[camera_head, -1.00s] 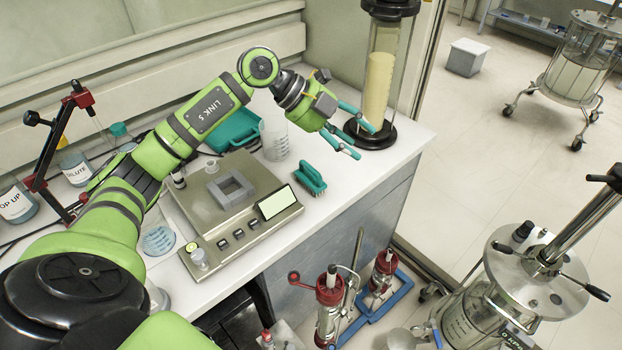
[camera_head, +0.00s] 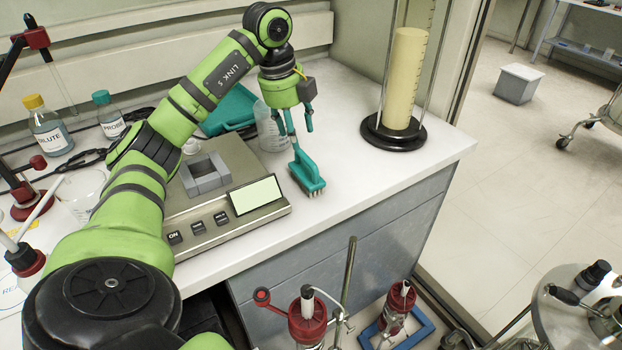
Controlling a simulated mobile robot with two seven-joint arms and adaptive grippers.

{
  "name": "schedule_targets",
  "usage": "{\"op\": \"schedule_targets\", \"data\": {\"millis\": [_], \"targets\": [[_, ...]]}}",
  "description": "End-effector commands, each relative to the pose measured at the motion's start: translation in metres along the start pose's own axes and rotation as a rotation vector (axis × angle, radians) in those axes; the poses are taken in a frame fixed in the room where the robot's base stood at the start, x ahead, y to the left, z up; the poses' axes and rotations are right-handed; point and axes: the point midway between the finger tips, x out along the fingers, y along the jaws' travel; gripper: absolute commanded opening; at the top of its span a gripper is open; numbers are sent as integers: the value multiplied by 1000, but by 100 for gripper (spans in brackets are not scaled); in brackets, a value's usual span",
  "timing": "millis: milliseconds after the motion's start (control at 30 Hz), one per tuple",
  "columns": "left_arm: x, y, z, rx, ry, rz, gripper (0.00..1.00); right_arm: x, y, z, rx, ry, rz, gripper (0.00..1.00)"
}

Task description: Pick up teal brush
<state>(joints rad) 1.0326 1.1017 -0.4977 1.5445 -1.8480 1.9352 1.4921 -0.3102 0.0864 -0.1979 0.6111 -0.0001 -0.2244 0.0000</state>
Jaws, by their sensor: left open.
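The teal brush (camera_head: 306,168) lies on the white bench top, right of the scale, with its pale bristles showing at the near end. My left gripper (camera_head: 299,130) points down with its teal fingers apart, at the far end of the brush handle. In the picture the left fingertip meets or overlaps the handle's far end; I cannot tell whether it touches. Nothing is held between the fingers. My right gripper is not in view.
A scale (camera_head: 228,205) with a grey square block (camera_head: 203,172) stands left of the brush. A clear beaker (camera_head: 270,128) and a teal case (camera_head: 230,112) are behind. A tall cylinder with a yellow core (camera_head: 402,80) stands at the right. Bench right of the brush is clear.

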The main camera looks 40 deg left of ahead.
Motion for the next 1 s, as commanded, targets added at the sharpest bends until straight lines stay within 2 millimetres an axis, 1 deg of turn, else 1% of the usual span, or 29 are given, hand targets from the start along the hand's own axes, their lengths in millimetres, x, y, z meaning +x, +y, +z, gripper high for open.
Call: {"op": "schedule_targets", "data": {"millis": [33, 133, 233, 400, 500, 600, 700, 800, 1000], "targets": [[16, 3, 0, 2, 0, -2, 53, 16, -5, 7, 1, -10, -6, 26], [22, 4, -1, 2, 1, -1, 53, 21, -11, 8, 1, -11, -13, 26], [28, 3, -1, 2, 2, 0, 53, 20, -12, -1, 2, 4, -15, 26], [44, 2, -4, 4, 4, 2, 53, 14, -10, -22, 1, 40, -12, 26], [58, 0, -8, 6, 4, 3, 53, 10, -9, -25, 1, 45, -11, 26], [74, 0, -10, 4, 4, 3, 53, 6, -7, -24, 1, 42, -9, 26], [85, 0, -9, 3, 3, 1, 53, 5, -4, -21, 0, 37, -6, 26], [90, -1, -9, 3, 2, -2, 53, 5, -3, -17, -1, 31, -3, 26], [91, -1, -9, 3, 2, -2, 53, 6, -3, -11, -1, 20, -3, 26]]}}
